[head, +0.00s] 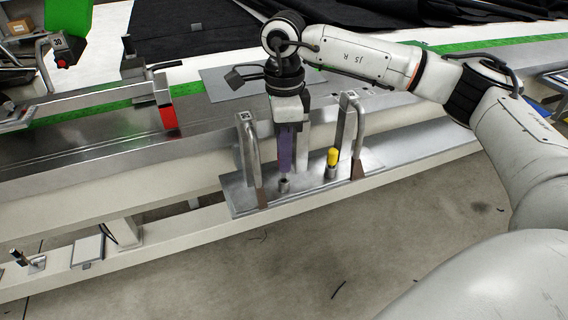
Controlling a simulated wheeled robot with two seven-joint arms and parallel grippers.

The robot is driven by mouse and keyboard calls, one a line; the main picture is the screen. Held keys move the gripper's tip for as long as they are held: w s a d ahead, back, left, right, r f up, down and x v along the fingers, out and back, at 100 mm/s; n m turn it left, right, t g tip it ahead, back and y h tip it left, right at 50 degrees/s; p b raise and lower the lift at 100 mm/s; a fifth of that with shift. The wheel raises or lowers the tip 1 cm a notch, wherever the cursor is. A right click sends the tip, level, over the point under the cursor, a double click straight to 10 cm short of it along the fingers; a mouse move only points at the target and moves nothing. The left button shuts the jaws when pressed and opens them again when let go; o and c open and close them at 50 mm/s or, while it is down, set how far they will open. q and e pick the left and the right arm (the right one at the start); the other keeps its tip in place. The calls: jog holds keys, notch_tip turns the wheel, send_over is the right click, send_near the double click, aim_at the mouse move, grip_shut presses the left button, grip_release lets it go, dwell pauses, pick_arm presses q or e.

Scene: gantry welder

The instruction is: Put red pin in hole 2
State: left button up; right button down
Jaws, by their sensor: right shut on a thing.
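My right gripper (287,122) comes down from above, over the metal plate (235,198) on the near rail. It is shut on a slim purple pin (286,150) that points straight down. The pin's lower end is just above or at the mouth of a short round metal socket (284,186); I cannot tell whether it has entered. A yellow pin (333,157) stands upright in another socket to the right. No red pin can be made out, and no hole numbers can be read. My left gripper is not in view.
Two bent metal handles, left (249,150) and right (357,135), stand on the plate beside the sockets, close to my gripper. A red block (168,117) hangs from a bracket at left. A green strip (100,108) runs along the table. Bare floor lies in front.

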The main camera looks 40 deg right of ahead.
notch_tip(320, 180, up, 6)
jog(key=shift+r, duration=0.15)
jog(key=shift+r+p, duration=0.4)
jog(key=shift+r, duration=0.2)
jog(key=shift+r+p, duration=0.7)
jog(key=shift+r, duration=0.1)
